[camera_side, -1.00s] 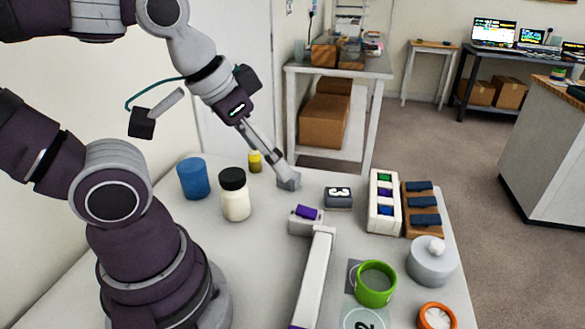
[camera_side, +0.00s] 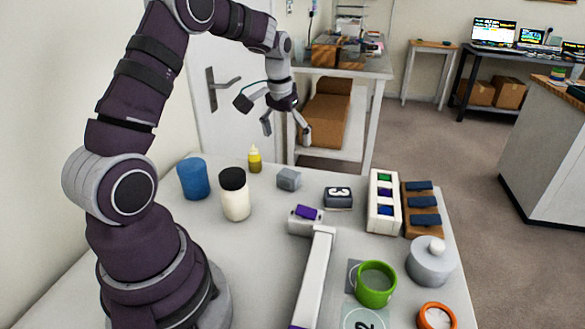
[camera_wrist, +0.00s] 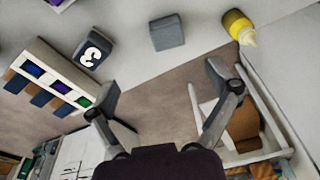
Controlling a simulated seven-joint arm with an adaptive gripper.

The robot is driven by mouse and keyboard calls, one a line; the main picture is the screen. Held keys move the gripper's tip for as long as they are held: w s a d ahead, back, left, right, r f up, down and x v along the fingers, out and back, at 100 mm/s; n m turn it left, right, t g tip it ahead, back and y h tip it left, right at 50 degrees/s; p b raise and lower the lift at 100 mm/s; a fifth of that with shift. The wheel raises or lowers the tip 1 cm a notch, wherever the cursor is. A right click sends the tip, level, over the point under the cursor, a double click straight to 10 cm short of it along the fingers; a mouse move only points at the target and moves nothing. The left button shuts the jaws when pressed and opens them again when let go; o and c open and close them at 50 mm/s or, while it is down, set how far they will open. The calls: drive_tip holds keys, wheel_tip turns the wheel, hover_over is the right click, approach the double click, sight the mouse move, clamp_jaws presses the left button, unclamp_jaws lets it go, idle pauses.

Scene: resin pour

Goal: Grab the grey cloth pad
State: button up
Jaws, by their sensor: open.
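The grey cloth pad (camera_side: 289,179) looks like a small grey block and lies on the white table near its far edge. It also shows in the wrist view (camera_wrist: 167,34), at the top middle. My gripper (camera_side: 287,132) is open and empty, raised above the pad and apart from it. In the wrist view my gripper's fingers (camera_wrist: 162,85) are spread wide, with bare floor showing between them and the pad beyond the tips.
A yellow bottle (camera_side: 254,160), a white jar with a black lid (camera_side: 235,200) and a blue cup (camera_side: 194,180) stand left of the pad. A dark box marked 3 (camera_side: 338,197) and a white rack (camera_side: 383,205) are to its right. A purple-topped grey fixture (camera_side: 304,226) is nearer.

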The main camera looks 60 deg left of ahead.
sight(288, 173)
drive_tip(key=f, duration=0.4)
drive_tip(key=w+a+f, duration=0.1)
drive_tip(key=f, duration=0.3)
drive_tip(key=a+f, duration=0.1)
drive_tip(key=f, duration=0.3)
drive_tip(key=shift+w+a, duration=0.1)
drive_tip(key=shift+w, duration=0.3)
drive_tip(key=c, duration=1.1)
